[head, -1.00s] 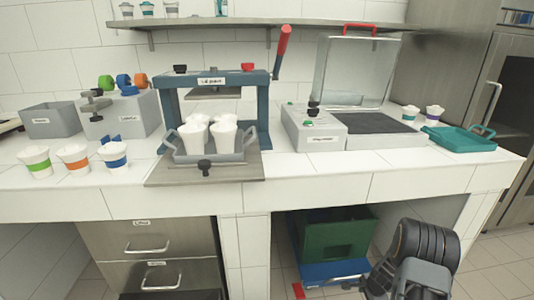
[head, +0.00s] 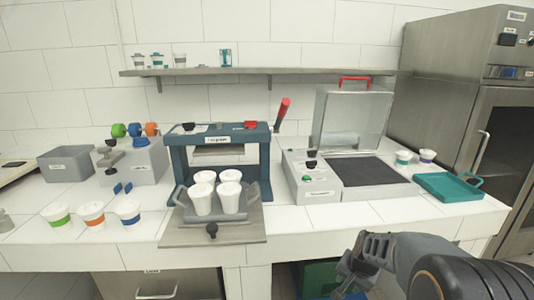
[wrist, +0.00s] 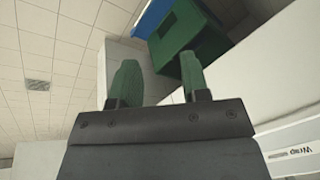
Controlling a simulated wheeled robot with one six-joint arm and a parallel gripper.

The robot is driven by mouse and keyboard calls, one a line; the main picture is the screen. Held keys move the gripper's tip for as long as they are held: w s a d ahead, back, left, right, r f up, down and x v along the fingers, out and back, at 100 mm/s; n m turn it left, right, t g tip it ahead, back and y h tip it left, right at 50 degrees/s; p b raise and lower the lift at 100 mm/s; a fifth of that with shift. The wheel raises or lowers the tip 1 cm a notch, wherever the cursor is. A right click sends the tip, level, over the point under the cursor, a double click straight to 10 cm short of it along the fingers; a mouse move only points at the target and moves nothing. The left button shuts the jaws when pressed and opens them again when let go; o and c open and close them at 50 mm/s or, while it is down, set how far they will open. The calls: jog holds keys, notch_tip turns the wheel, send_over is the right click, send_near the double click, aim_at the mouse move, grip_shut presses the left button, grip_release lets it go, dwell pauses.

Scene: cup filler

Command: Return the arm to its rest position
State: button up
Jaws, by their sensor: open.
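My gripper (head: 358,265) is in the lower right of the head view, in front of the counter's front edge and below the worktop. Its two green fingers show in the wrist view (wrist: 158,84), spread apart with nothing between them. My dark arm reaches in from the bottom right corner of the head view. Beyond the fingers in the wrist view is a green crate (wrist: 182,42), apart from them. The crate (head: 318,280) is mostly cut off at the bottom of the head view.
The counter holds a blue press (head: 178,158) with several white cups on a grey tray (head: 262,211), three banded cups (head: 92,216), an open-lidded machine (head: 318,185) and a teal tray (head: 449,187). A shelf (head: 290,72) runs above. A steel oven (head: 470,130) stands right.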

jog(key=s+a+r+n+p, duration=0.3)
jog(key=s+r+p, duration=0.2)
jog(key=r, duration=0.6)
jog(key=s+a+r+n+p, duration=0.4)
jog(key=s+r+p, duration=0.2)
jog(key=s+r, duration=0.3)
notch_tip(320, 180, up, 3)
jog(key=shift+r+n+h, duration=0.1)
jog(key=shift+n+h, duration=0.2)
jog(key=shift+h, duration=0.1)
jog(key=shift+s, duration=0.1)
